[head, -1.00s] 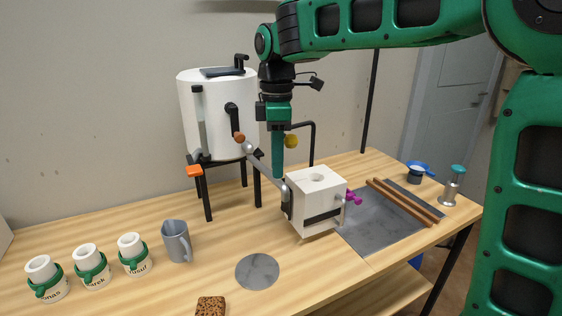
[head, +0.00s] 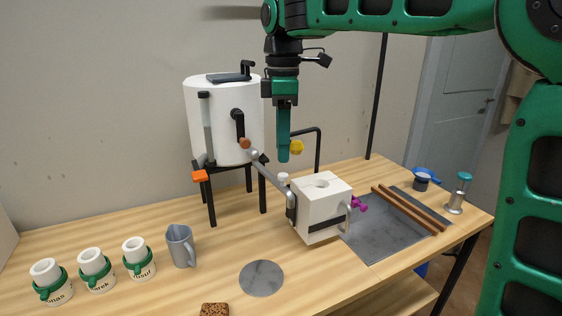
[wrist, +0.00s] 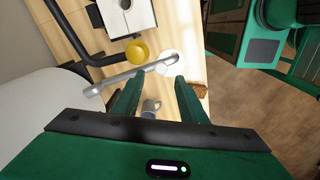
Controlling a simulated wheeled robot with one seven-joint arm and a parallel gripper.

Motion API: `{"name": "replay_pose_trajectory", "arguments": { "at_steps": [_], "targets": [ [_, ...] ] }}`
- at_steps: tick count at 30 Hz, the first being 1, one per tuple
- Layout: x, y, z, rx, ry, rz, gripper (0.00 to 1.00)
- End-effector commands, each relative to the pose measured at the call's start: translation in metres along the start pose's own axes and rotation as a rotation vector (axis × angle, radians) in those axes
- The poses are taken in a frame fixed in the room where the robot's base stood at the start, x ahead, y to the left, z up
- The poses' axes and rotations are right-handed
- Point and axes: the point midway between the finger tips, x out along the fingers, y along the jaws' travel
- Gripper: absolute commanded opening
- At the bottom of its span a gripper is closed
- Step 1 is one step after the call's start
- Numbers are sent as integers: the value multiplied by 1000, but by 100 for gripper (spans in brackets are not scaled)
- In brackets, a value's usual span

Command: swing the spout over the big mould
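The spout (head: 268,172) is a thin grey metal pipe sloping from the white tank (head: 222,125) down to the right. Its far end shows in front of the big mould's left side. The big mould (head: 322,208) is a white block with a black strap and a hole in its top. In the wrist view, the spout (wrist: 125,78) crosses beyond my fingertips, its end apart from the mould (wrist: 128,18). My gripper (head: 283,158) points down above the spout. In the wrist view its two fingers (wrist: 159,80) stand apart with nothing held between them.
A yellow knob (head: 296,147) on a bent black pipe is close to my fingers. A grey jug (head: 180,246), several white-and-green named cups (head: 94,270) and a grey disc (head: 261,279) are on the table. Wooden bars (head: 408,210) lie at right.

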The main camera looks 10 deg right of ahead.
Motion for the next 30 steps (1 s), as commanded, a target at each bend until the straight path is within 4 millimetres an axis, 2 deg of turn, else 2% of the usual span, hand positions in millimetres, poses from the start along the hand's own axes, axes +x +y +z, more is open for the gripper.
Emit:
{"name": "replay_pose_trajectory", "arguments": {
  "at_steps": [3,9,20,23,24,25,29,30],
  "targets": [
    [-21,0,-1,-4,2,2,38],
    [-43,1,-1,-2,2,1,38],
    [-48,1,0,-1,2,0,38],
    [-46,1,4,13,1,-1,15],
    [-44,0,9,34,1,-1,5],
    [-42,0,15,59,0,-1,0],
    [-25,-7,63,259,-2,2,0],
    [-16,-12,84,351,-5,2,0]
  ]
}}
